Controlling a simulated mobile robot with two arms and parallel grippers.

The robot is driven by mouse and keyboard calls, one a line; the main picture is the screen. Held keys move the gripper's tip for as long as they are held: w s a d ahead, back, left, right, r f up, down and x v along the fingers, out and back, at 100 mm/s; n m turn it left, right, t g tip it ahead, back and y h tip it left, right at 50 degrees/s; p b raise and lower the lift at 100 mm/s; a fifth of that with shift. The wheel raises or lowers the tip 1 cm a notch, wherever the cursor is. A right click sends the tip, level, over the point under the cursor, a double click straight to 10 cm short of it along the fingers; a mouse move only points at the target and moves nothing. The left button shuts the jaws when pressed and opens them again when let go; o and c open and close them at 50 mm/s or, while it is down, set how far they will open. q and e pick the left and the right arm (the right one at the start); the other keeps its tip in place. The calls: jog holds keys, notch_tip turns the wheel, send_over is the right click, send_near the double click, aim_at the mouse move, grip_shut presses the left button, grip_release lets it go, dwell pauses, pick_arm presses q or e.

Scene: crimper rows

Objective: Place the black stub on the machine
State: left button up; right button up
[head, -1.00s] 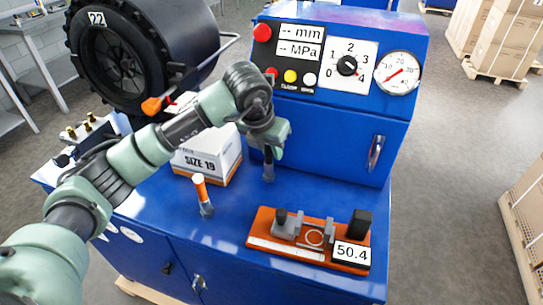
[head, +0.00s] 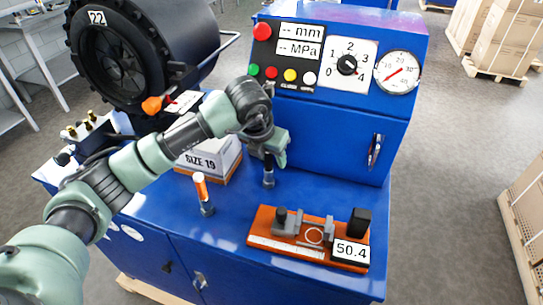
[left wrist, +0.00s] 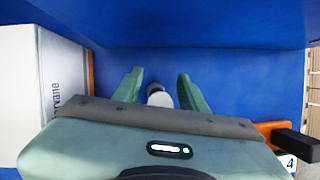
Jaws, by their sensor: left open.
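A dark stub (head: 268,176) stands upright on the blue bench top, directly below my left gripper (head: 274,152). In the left wrist view the stub (left wrist: 158,94) shows a pale grey round end and a dark part, between the two green fingertips of the open left gripper (left wrist: 160,88). I see no contact between fingers and stub. The blue machine (head: 325,135) rises behind, with buttons, a knob, a gauge and a door handle. The large black drum (head: 130,60) marked 22 is at the left. My right gripper is not in view.
An orange measuring fixture (head: 262,240) reading 50.4 sits at the right front. The bench between is clear.

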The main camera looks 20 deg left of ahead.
pick_arm(q)
jog(key=b+v, duration=0.1)
jog(key=v, duration=1.1)
jog(key=shift+b, duration=0.4)
jog(key=shift+s+f, duration=0.15)
